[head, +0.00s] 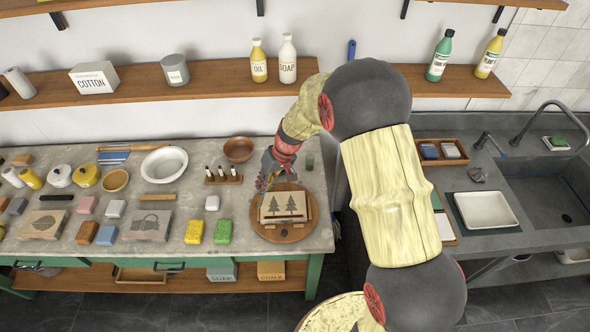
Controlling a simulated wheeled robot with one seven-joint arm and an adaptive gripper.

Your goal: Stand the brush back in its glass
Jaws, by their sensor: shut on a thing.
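A small greyish see-through vessel (310,161), which looks like the glass, stands upright on the table to the right of my gripper, behind the board. I cannot see what is inside it.
The round board (285,235) is near the table's right end. A brown bowl (239,149) and a rack of small bottles (223,178) stand to the left. Yellow and green blocks (223,231) lie in front. A shelf (222,84) with bottles runs behind.

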